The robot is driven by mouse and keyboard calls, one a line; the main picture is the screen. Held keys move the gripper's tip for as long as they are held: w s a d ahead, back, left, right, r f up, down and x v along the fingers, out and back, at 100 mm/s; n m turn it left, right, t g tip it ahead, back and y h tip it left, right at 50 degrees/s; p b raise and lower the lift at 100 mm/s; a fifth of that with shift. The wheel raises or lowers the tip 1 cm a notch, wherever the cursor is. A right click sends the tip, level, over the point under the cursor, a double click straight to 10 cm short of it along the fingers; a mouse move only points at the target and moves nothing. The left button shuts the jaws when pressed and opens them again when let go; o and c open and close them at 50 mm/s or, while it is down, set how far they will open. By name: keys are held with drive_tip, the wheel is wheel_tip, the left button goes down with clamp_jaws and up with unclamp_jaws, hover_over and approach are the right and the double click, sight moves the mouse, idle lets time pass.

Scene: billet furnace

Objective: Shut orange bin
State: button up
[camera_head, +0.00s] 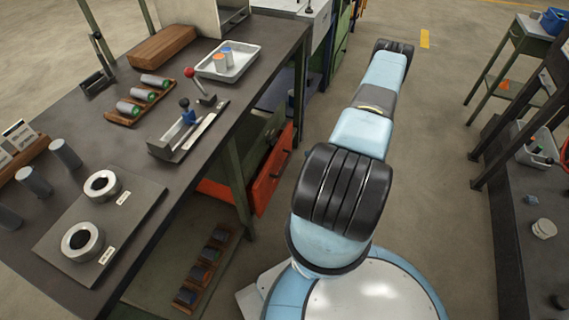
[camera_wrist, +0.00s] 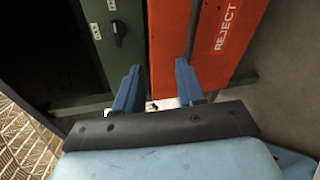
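The orange bin (camera_head: 271,172) is under the dark workbench in the head view. Its front panel stands out from the bench frame at a slant, so it looks open, and a dark handle shows on it. In the wrist view the orange panel (camera_wrist: 238,40) carries a white REJECT label. My gripper (camera_wrist: 158,88) shows in the wrist view as two blue fingers, spread apart with nothing between them. In the head view my arm hides the gripper.
A green cabinet panel (camera_wrist: 70,50) with a black knob (camera_wrist: 118,33) is left of the bin. The workbench (camera_head: 240,98) holds a white tray (camera_head: 228,63) and several metal parts. Another dark table (camera_head: 510,215) stands at the right. Floor is clear between them.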

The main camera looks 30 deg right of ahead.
sight(285, 164)
wheel_tip(285, 164, down, 6)
drive_tip(key=s+a+m+t+h, duration=0.1)
drive_tip(key=s+m+t, duration=0.1)
drive_tip(key=m, duration=0.1)
drive_tip(key=x, duration=1.3)
drive_tip(key=shift+w+f, duration=0.1)
drive_tip(key=shift+f, duration=0.25)
drive_tip(key=shift+c, duration=0.2)
clamp_jaws()
